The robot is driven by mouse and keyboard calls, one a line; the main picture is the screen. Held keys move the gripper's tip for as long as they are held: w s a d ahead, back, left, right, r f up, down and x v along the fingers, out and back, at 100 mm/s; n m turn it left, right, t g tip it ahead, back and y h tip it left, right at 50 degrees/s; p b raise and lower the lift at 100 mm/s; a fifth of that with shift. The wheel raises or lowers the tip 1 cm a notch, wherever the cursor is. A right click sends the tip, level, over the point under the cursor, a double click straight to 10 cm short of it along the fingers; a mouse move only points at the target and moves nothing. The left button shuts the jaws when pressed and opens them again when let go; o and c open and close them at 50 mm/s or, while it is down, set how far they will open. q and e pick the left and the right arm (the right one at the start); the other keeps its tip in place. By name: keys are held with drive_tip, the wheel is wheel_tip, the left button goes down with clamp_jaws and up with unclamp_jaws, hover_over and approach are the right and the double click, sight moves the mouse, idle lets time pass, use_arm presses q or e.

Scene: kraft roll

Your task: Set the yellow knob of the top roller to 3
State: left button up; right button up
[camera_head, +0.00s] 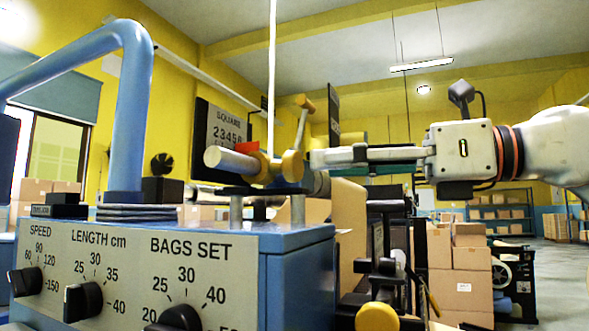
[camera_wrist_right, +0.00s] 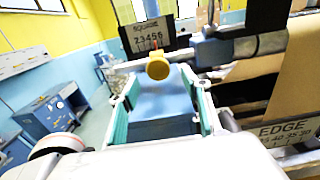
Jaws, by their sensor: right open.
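The top roller's yellow knob (camera_head: 293,165) faces right on the end of a horizontal bar. In the right wrist view the knob (camera_wrist_right: 158,67) shows face-on, just past and roughly between the fingertips. A black plate marked SQUARE (camera_head: 228,125), with numbers 2 to 6, stands behind it. A red pointer (camera_head: 246,147) sits below the numbers; I cannot tell its exact reading. My right gripper (camera_head: 318,160) comes in from the right, its tips close to the knob. In the right wrist view the gripper (camera_wrist_right: 160,84) is open, with nothing held. My left gripper is not in view.
A blue control box (camera_head: 300,262) with black dials fills the lower left. A blue bent pipe (camera_head: 135,90) rises above it. A second yellow knob (camera_head: 377,317) sits lower down. An EDGE scale (camera_wrist_right: 285,128) and brown paper are right in the wrist view. Cartons (camera_head: 460,265) stand behind.

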sight(299, 166)
drive_tip(key=x, duration=0.5)
drive_tip(key=shift+s+a+p, duration=0.15)
drive_tip(key=shift+a+p, duration=0.05)
drive_tip(key=shift+p, duration=0.2)
drive_tip(key=shift+x, duration=0.75)
